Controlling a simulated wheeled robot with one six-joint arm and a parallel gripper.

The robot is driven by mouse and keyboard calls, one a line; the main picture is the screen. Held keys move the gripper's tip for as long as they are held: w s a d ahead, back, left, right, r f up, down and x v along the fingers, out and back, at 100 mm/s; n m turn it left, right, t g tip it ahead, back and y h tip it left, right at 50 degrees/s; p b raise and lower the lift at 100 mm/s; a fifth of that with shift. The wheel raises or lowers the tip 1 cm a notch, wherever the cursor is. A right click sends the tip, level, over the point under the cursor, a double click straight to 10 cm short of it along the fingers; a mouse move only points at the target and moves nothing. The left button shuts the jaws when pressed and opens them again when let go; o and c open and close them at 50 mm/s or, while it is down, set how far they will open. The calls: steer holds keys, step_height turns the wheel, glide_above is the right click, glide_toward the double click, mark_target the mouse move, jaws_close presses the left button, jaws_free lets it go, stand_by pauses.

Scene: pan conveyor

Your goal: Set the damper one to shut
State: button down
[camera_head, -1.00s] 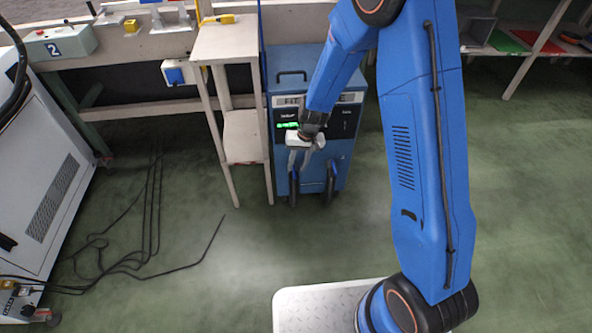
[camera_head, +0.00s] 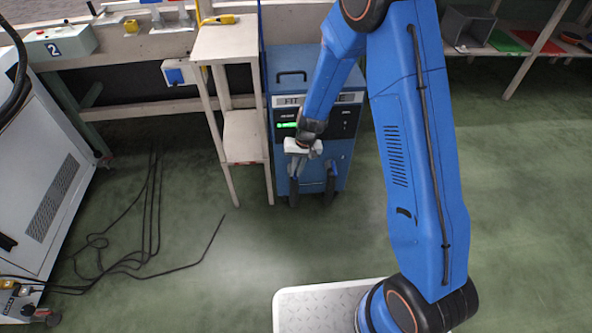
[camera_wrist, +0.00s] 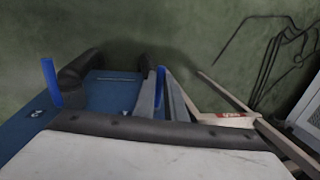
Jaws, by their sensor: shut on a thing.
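The blue cabinet (camera_head: 349,150) stands on the floor beyond my arm, with a dark panel, a lit green display (camera_head: 286,125) and labels too small to read. My gripper (camera_head: 297,168) is in front of its lower left side. In the wrist view my gripper (camera_wrist: 160,88) is shut on a blue lever (camera_wrist: 161,76), whose tip shows between the grey fingers. A second blue lever (camera_wrist: 51,82) stands free at the left of that view. I cannot read which lever is damper one. The held lever's base is hidden by my fingers and wrist.
A narrow wooden stand (camera_head: 241,138) is close on the cabinet's left. A white-grey cabinet (camera_head: 45,190) is at far left, with black cables (camera_head: 150,230) on the floor. Shelves with a grey bin (camera_head: 468,26) are at upper right. Floor to the right is clear.

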steer(key=shift+a, duration=0.1)
steer(key=shift+a+m, duration=0.55)
steer(key=shift+m, duration=0.65)
steer(key=shift+w+a+m+t+h, duration=0.15)
steer(key=shift+w+a+m+t, duration=0.35)
steer(key=shift+m, duration=1.05)
steer(key=shift+w+a+m+t+h, duration=0.1)
steer(key=shift+w+a+m+h, duration=0.15)
steer(key=shift+a+m, duration=0.95)
steer(key=shift+w+a+m+t+h, duration=0.15)
steer(key=shift+w+m+t, duration=0.2)
steer(key=shift+m, duration=1.6)
steer(key=c, duration=1.8)
jaws_free()
